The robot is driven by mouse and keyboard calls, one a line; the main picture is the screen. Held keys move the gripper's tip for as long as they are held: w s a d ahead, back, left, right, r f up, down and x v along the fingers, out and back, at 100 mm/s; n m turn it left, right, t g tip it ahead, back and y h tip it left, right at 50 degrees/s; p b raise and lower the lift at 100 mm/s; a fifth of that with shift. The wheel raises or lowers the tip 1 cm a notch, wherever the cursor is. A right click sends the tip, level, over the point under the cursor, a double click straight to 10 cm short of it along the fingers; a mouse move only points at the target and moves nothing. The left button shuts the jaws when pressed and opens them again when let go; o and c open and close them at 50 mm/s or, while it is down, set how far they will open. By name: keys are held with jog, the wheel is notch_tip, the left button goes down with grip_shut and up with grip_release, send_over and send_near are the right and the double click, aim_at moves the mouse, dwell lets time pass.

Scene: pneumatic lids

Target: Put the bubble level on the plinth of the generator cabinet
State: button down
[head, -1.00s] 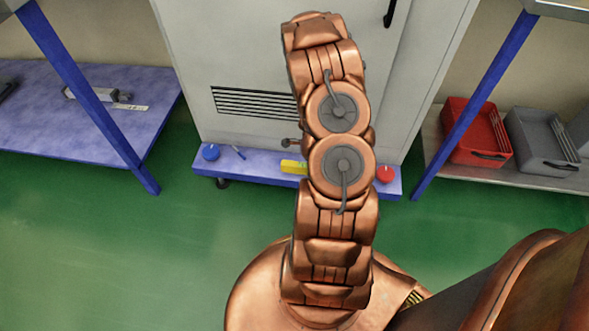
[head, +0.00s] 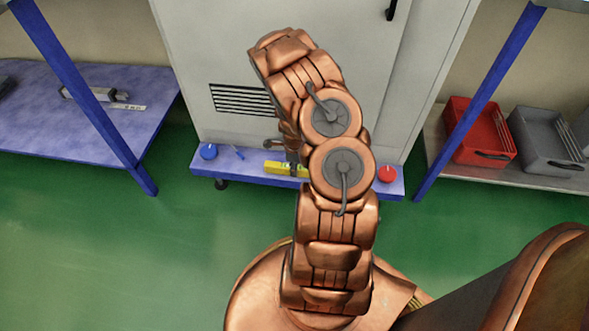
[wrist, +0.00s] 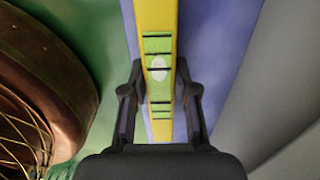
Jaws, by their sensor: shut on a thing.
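The bubble level (head: 284,169) is a yellow bar with green vials, seen over the blue plinth (head: 336,181) of the grey generator cabinet (head: 240,60). In the wrist view the level (wrist: 156,15) runs lengthwise between the dark fingers of my gripper (wrist: 160,80), which is shut on it. The blue plinth (wrist: 220,50) shows beneath and beside it there. I cannot tell whether the level touches the plinth or is just above it. In the head view my arm hides the level's right end and most of the gripper.
On the plinth, a blue round thing (head: 208,151) and a small blue item (head: 238,153) stand at the left, a red round thing (head: 387,174) at the right. Blue shelf posts flank the cabinet. A red bin (head: 478,132) and a grey bin (head: 548,140) sit right.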

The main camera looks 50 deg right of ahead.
jog(key=c, duration=0.9)
grip_release()
